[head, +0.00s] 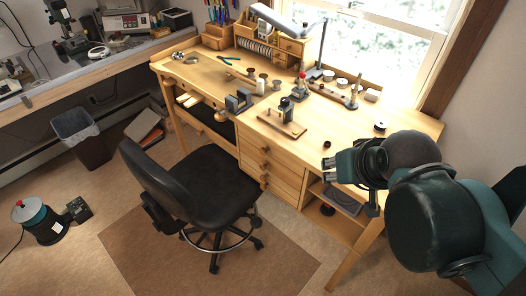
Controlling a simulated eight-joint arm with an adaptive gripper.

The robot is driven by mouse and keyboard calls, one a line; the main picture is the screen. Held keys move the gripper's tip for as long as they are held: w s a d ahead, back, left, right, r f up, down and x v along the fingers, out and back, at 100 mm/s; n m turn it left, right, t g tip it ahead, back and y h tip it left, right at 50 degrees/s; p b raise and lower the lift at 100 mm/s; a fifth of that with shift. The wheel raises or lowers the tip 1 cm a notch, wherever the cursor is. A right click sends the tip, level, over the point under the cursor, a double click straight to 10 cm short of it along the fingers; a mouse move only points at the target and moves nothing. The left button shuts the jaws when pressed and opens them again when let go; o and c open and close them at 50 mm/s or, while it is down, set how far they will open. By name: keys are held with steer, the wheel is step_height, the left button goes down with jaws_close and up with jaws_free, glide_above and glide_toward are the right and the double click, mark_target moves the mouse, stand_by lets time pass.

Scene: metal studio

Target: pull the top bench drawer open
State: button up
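The wooden workbench (215,80) has a stack of drawers in its front, right of the office chair. The top bench drawer (280,157) looks shut, with its front flush with the others. Its round wooden knob (265,149) is in view. Two lower knobs show beneath it. My gripper (326,169) is at the right, over the bench's right part, to the right of the drawer and apart from it.
A black office chair (205,180) stands close in front of the bench, left of the drawers. An open shelf (338,198) is right of the drawers.

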step_height(320, 180, up, 4)
steer(key=w+a+m+h, duration=0.25)
steer(key=w+a, duration=0.25)
steer(key=w, duration=0.3)
steer(key=w+a+m+h, duration=0.2)
steer(key=w+a+h, duration=0.25)
steer(key=w, duration=0.35)
steer(key=w+a+m+t+h, duration=0.1)
steer(key=w+a+m, duration=0.1)
steer(key=a, duration=0.6)
steer(key=w+a+m+t+h, duration=0.1)
steer(key=w+a+m+h, duration=0.15)
steer(key=a, duration=0.45)
glide_toward(262, 152)
steer(key=d+r, duration=0.1)
steer(key=shift+w+d+f+y+p, duration=0.2)
steer(key=shift+w+f+y+p, duration=0.1)
steer(key=shift+f+y+p, duration=0.15)
steer(key=shift+b+x, duration=0.8)
steer(key=shift+x, duration=3.1)
